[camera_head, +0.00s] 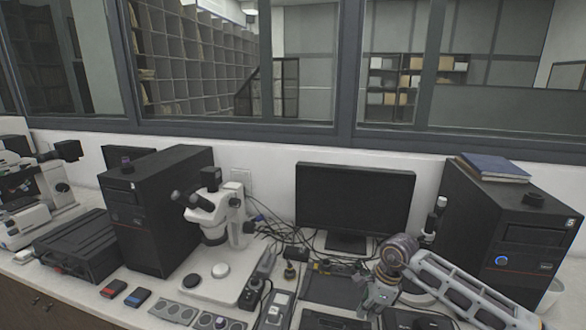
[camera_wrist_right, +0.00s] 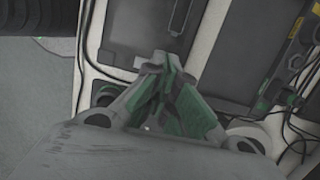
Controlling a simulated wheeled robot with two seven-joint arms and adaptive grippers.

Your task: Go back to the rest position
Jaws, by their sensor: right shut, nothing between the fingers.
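My right gripper (camera_head: 376,302) hangs over the bench at the lower right of the head view, below the round wrist joint, with the pale arm link running off to the right. In the right wrist view the fingers (camera_wrist_right: 163,64) with green pads come together at their tips and hold nothing. Below and beyond them lies a dark flat panel (camera_wrist_right: 245,50) on the light bench. I cannot tell whether the gripper touches anything. My left gripper does not show in either view.
A monitor (camera_head: 355,197) stands behind the right arm. A black computer tower (camera_head: 500,235) with a blue book (camera_head: 494,166) on top stands close to the right. A microscope (camera_head: 212,210), another tower (camera_head: 160,205) and loose cables crowd the bench. Open air lies above the bench.

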